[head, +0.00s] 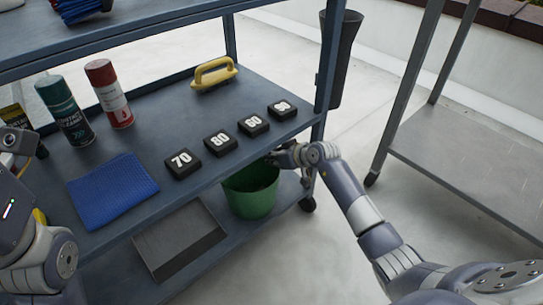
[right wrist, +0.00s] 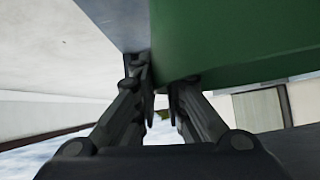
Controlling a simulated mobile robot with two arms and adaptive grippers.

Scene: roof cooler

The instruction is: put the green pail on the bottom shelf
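The green pail (head: 250,192) is upright at the right end of the cart's bottom shelf (head: 228,243). Its upper part is partly hidden by the middle shelf; I cannot tell whether its base touches the bottom shelf. My right gripper (head: 283,156) is at the pail's right rim. In the right wrist view the green wall (right wrist: 235,40) fills the upper right, and its edge runs down between the close-set fingers (right wrist: 163,95), which appear shut on it. Part of my left arm and wrist shows at the left edge; its fingers cannot be made out.
A grey flat panel (head: 180,240) lies on the bottom shelf. A steel table (head: 470,150) stands at right, with clear floor between.

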